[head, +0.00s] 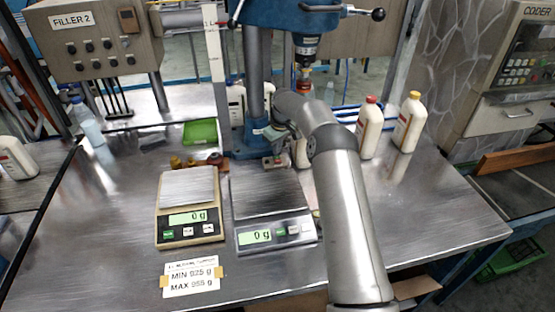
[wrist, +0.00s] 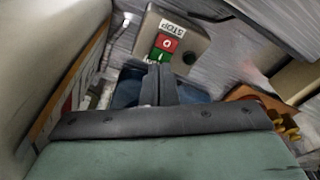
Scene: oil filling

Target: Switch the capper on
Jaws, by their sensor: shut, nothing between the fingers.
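The capper (head: 256,75) is a blue column machine with a head and handles at the back middle of the bench in the head view. Its switch box (wrist: 196,52) fills the upper middle of the wrist view, with a STOP label (wrist: 172,27), a red button (wrist: 168,43) and a green button (wrist: 160,55). In the head view my arm mostly hides the gripper.
Two scales (head: 187,187) (head: 270,192) stand in front of the capper. White bottles with red (head: 370,128) and yellow (head: 409,124) caps stand right of my arm. Another bottle (head: 304,100) stands under the capper head. A green tray (head: 200,132) lies to the left.

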